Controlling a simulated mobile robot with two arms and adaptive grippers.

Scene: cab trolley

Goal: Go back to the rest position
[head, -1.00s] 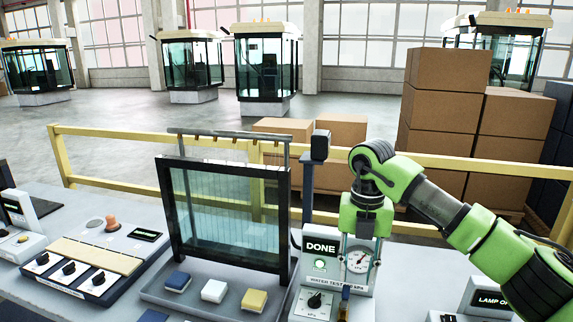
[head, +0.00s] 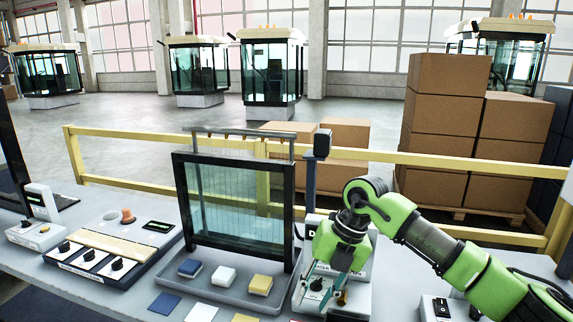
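My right gripper (head: 334,296) comes in from the right on its green arm and hangs over the front of the water test unit (head: 358,299). Its fingertips look apart, with nothing seen between them. The gripper and wrist hide most of the unit's display and gauge; its black knob partly shows beside the fingers. My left gripper is not in view.
A framed glass pane (head: 238,205) stands in a grey tray with blue, white and yellow blocks. A switch panel (head: 100,258) lies to the left. A yellow railing (head: 120,182) runs behind the bench, with stacked cartons (head: 442,120) beyond it.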

